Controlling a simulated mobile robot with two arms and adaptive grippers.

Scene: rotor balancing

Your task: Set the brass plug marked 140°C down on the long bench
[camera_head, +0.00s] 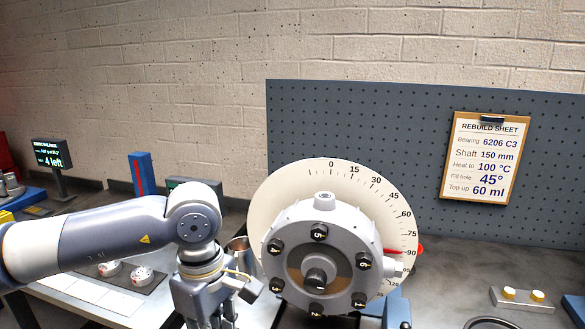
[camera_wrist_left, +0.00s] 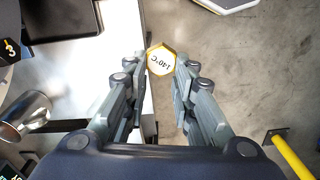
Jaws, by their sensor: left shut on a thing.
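The brass plug marked 140°C (camera_wrist_left: 161,60) is a hexagonal piece with a pale, labelled face and a gold rim. My left gripper (camera_wrist_left: 162,70) is shut on it at the fingertips in the left wrist view. The plug appears above concrete floor, beside the edge of a white-topped bench (camera_wrist_left: 130,60); its height is unclear. In the head view my left gripper (camera_head: 213,318) points down at the bottom edge, left of the dial, and the plug is hidden there. I cannot tell which surface is the long bench. My right gripper is not in view.
A round flanged housing (camera_head: 300,225) with numbered bolts stands before a degree dial (camera_head: 262,190). A metal cup (camera_wrist_left: 25,115) is close to my left gripper. A rebuild sheet (camera_head: 480,160) hangs on the pegboard.

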